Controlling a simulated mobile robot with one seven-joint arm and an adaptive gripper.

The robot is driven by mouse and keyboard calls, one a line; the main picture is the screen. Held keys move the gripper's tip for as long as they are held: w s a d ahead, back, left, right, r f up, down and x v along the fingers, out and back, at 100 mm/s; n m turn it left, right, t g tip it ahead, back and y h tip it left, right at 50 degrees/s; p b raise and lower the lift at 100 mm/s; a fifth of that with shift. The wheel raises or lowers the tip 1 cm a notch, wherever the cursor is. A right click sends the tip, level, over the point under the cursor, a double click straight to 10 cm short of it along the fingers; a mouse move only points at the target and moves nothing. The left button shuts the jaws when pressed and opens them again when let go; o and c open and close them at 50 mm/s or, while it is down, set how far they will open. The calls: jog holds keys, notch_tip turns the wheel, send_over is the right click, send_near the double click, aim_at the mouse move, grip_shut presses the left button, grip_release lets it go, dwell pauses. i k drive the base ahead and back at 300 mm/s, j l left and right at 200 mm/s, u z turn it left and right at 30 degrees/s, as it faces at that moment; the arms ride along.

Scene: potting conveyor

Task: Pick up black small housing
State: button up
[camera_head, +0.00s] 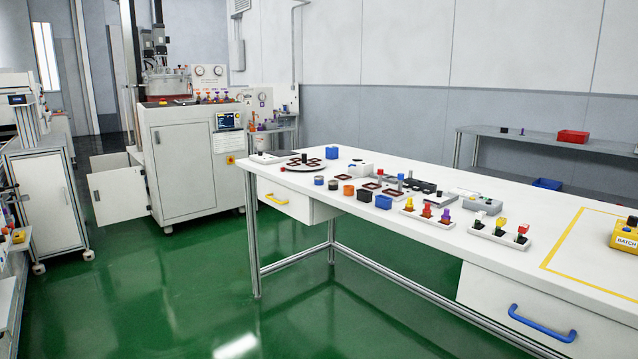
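Several small housings stand in a row along the near edge of the white table (350,215). A small black housing (364,196) is in that row, between an orange one (349,190) and a blue box-shaped one (383,202). Another dark round housing (333,185) stands further left, beside a dark bluish one (319,181). All look upright, but they are too small to tell their details. My gripper is not in view.
A round plate (285,166) with red-brown squares lies behind the row. Trays with coloured connectors (427,217) stand to the right. A yellow-taped area (570,240) and yellow box (625,235) are far right. Green floor before the table is clear.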

aim_at(333, 185)
jog(key=i+j+z, duration=0.1)
jog(key=z, duration=0.35)
jog(key=i+j+z, duration=0.15)
jog(key=z, duration=0.35)
jog(key=i+j+z, duration=0.1)
jog(key=z, duration=0.35)
jog(key=i+j+z, duration=0.1)
jog(key=j+z, duration=0.2)
jog(key=j, duration=0.3)
jog(key=j+z, duration=0.3)
jog(key=j, duration=0.35)
jog(key=j+z, duration=0.1)
jog(key=j, duration=1.95)
jog(key=i, duration=0.05)
